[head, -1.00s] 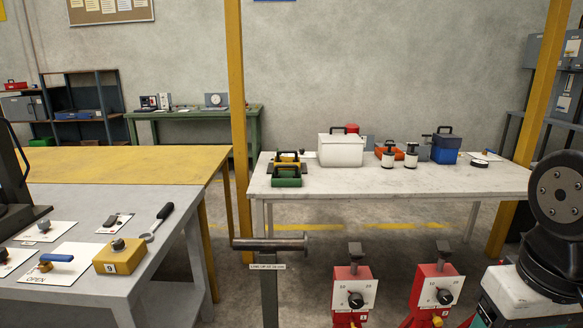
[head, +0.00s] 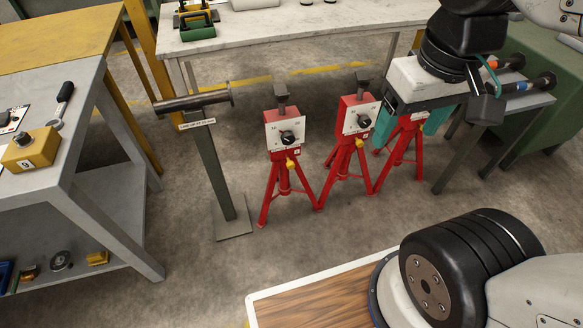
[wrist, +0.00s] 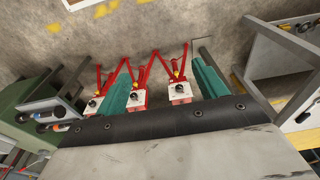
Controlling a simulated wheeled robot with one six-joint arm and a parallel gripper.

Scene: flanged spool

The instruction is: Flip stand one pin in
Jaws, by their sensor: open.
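Red tripod stands with white dial plates and black knobs stand on the floor. In the head view the left stand (head: 275,175) and middle stand (head: 347,160) show yellow pins (head: 291,163) below their plates; I cannot tell how far these pins are in. A third stand (head: 407,150) is partly hidden behind my gripper. I cannot read which stand is numbered one. My gripper (head: 411,124) is open and empty, its teal fingers in front of the third stand. The wrist view shows three stands, with one plate (wrist: 180,93) between the fingers (wrist: 163,85).
A grey post (head: 212,165) with a horizontal metal bar stands left of the stands. A grey bench (head: 60,195) is at left, a white table (head: 290,45) behind. At right, flanged bars (head: 530,83) lie on a small table. Floor before the stands is clear.

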